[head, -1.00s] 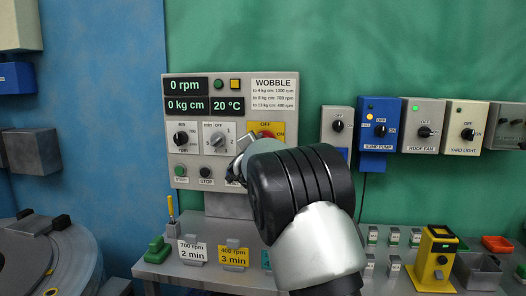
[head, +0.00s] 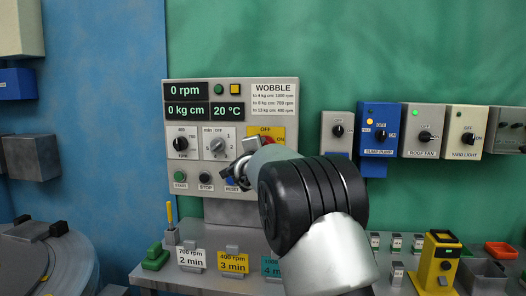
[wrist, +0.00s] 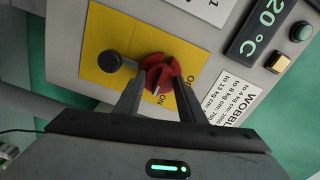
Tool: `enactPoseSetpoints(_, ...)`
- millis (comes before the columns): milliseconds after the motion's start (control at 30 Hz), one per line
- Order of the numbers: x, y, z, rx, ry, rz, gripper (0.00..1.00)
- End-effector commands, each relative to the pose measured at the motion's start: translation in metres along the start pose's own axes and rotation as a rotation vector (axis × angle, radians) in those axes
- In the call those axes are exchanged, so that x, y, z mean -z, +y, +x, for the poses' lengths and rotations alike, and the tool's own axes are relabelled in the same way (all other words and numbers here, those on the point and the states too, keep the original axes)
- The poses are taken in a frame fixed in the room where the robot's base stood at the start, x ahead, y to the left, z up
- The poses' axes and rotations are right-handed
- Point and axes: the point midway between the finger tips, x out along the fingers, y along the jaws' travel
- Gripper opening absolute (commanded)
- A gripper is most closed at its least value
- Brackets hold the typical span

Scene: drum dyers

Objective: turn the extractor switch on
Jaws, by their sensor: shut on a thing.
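In the wrist view, my gripper (wrist: 160,78) is shut on a red rotary knob (wrist: 162,72), one finger on each side. The knob sits on a yellow plate (wrist: 100,35) with ON and OFF words. A pale mark on the knob shows near the ON word. In the head view, the yellow plate (head: 279,131) is at the lower right of the grey control panel, and my arm covers most of the knob. I see no extractor label.
A round black knob (wrist: 109,61) stands on the plate close to my gripper. Sump pump (head: 379,128), roof fan (head: 424,130) and yard light (head: 462,132) boxes line the wall. The bench below holds coloured cards (head: 233,261) and a yellow device (head: 438,262).

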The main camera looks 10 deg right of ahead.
Motion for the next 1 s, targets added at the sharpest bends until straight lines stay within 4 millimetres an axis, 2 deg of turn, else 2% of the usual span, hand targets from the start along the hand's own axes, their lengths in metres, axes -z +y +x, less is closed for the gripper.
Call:
enactPoseSetpoints(100, 0.000, 0.000, 0.000, 0.000, 0.001, 0.004, 0.14)
enactPoseSetpoints(133, 0.000, 0.000, 0.000, 0.000, 0.001, 0.004, 0.40)
enactPoseSetpoints(233, 0.000, 0.000, 0.000, 0.000, 0.001, 0.003, 0.55)
enactPoseSetpoints(533, 0.000, 0.000, -0.001, 0.000, 0.000, 0.001, 0.55)
enactPoseSetpoints(667, -0.001, 0.000, -0.011, 0.000, -0.002, 0.001, 0.55)
enactPoseSetpoints(767, -0.001, 0.000, -0.029, 0.000, -0.002, 0.002, 0.55)
enactPoseSetpoints(1000, 0.000, -0.001, -0.087, 0.001, -0.002, 0.002, 0.55)
